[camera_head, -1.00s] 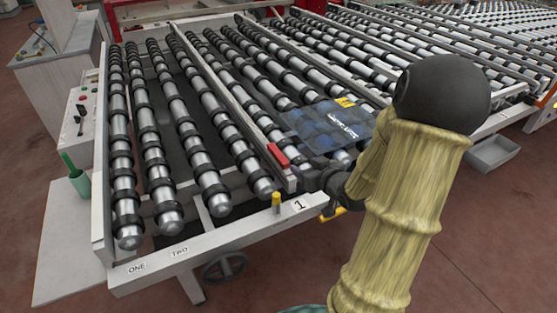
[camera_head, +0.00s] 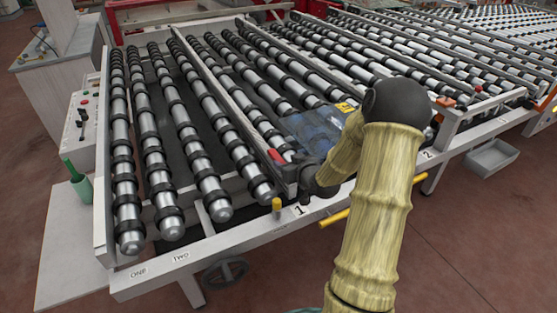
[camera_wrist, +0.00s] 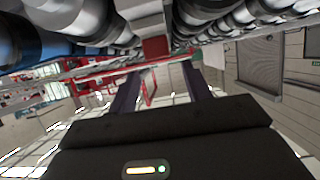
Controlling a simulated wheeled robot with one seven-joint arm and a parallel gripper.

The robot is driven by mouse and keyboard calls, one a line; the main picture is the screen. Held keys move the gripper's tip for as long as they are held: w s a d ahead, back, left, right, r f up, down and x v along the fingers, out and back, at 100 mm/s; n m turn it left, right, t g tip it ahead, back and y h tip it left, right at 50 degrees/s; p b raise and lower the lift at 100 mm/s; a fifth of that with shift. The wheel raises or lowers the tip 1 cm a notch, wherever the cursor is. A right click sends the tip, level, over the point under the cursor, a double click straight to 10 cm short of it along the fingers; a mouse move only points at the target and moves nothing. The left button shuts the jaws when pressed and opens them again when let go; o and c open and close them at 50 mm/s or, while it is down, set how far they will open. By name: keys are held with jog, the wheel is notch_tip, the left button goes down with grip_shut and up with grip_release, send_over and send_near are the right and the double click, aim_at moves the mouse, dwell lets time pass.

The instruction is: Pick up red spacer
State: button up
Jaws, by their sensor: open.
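The red spacer (camera_head: 275,156) is a small red block on the metal rail between two roller sections. In the wrist view the red spacer (camera_wrist: 155,47) is straight ahead, near the top middle. My gripper (camera_wrist: 160,85) is open, with its two dark fingers apart and empty. The spacer shows beyond the fingertips, between their lines. I cannot tell whether anything touches it.
Long rollers with black rings (camera_head: 205,165) stand on both sides of the rail. A yellow peg (camera_head: 277,206) rises from the front beam (camera_head: 225,244) beside the number 1. Floor at the lower right is clear.

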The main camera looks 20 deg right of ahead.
aim_at(278, 158)
jog(key=shift+w+f, duration=0.15)
jog(key=shift+w, duration=0.2)
jog(key=shift+p+x, duration=0.85)
jog(key=shift+x, duration=1.75)
jog(key=shift+a+f, duration=0.2)
jog(key=shift+s, duration=0.1)
jog(key=c, duration=1)
jog(key=shift+c, duration=0.2)
jog(key=shift+r, duration=0.1)
notch_tip(278, 158, up, 10)
jog(key=shift+f+b, duration=0.1)
jog(key=shift+b, duration=0.45)
